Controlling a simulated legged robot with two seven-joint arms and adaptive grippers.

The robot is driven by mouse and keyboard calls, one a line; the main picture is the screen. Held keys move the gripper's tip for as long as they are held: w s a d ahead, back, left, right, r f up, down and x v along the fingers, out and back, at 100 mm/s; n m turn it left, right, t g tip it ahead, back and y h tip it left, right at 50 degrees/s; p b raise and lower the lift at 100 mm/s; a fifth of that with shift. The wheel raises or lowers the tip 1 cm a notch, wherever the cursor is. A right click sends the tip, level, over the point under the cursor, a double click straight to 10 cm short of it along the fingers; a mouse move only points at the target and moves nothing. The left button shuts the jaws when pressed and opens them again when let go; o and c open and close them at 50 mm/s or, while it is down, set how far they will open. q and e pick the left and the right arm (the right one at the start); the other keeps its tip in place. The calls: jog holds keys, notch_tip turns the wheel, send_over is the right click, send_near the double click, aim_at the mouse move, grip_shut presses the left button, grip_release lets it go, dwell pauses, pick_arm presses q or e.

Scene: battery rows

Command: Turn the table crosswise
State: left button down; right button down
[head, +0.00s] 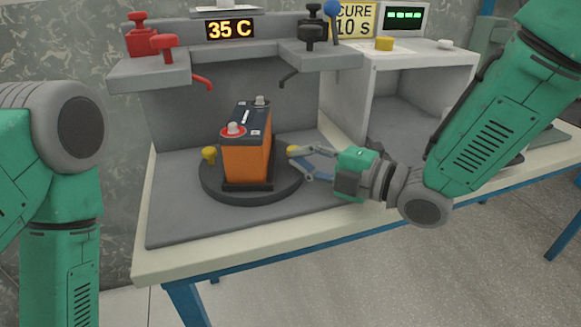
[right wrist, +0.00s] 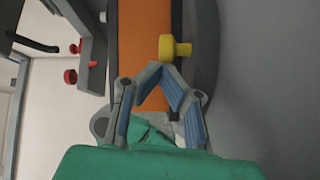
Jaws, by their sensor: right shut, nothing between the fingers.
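The round dark turntable (head: 250,196) sits on the grey work surface. An orange battery with a black top (head: 245,160) stands upright on it, its long side running front to back. One yellow knob (head: 209,155) is at the turntable's left side. The other yellow knob (head: 293,150) is at its right side, partly hidden by my right gripper (head: 297,161). That gripper is shut and empty, its fingers right beside the right knob. In the right wrist view this knob (right wrist: 172,48) is just beyond the fingertips; contact is unclear. My left arm shows at left, its gripper out of frame.
A grey shelf behind carries a red clamp (head: 140,38), a black clamp (head: 312,35) and a "35 C" display (head: 229,29). A light grey open-fronted box (head: 350,95) stands to the right. The work surface in front of the turntable is clear.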

jog(key=shift+w+d, duration=0.15)
jog(key=shift+w, duration=1.2)
